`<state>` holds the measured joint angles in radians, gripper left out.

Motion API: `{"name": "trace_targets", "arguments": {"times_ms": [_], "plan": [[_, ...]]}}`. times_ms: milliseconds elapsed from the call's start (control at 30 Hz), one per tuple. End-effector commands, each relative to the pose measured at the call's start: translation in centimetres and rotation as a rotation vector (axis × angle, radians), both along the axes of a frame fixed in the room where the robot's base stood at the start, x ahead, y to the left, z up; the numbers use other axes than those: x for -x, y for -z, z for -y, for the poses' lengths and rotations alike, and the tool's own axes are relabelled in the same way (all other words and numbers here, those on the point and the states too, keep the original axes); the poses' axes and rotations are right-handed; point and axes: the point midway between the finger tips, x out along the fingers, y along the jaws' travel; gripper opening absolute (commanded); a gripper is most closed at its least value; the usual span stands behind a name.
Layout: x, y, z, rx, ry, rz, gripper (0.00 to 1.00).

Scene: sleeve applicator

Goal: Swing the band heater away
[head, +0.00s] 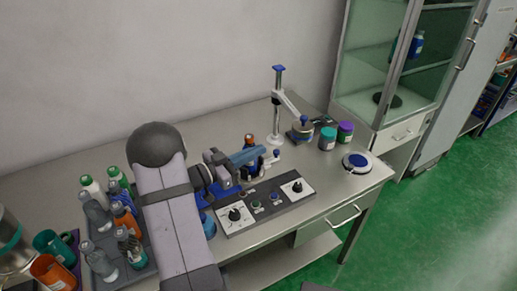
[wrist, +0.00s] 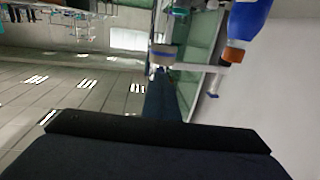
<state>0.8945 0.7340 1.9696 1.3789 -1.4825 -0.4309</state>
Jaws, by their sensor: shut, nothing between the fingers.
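The band heater (head: 302,131) appears to be the squat blue-topped ring on the swing arm (head: 290,103) of an upright white post (head: 278,85) with a blue cap. It hangs at the right of the bench, by the wall side. In the wrist view, a grey-blue cylinder that looks like the heater (wrist: 164,52) shows beyond the fingers. My gripper (head: 263,152) is shut and empty, low over the bench, to the left of the post and apart from the heater. In the wrist view my blue fingers (wrist: 161,78) point toward it.
A control panel (head: 266,205) with dials lies in front of my gripper. An orange-capped blue bottle (wrist: 250,25) stands close behind it. Teal (head: 327,139) and purple-lidded (head: 345,132) jars and a round blue-and-white dish (head: 357,162) stand at right. Several bottles fill a tray at left.

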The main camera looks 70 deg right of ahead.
Motion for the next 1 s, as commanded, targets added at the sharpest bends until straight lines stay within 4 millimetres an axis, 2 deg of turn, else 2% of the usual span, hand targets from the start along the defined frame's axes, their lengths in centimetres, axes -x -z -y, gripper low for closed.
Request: {"name": "trace_targets", "arguments": {"times_ms": [400,600,800,1000], "plan": [[4.8,-0.3,5.7,0.000,0.004,0.001,0.00],[6.5,-0.3,7.9,0.000,0.002,0.001,0.00],[7.4,-0.1,9.1,0.000,0.001,0.001,0.00],[7.6,0.0,9.4,0.000,0.000,0.001,0.00]]}}
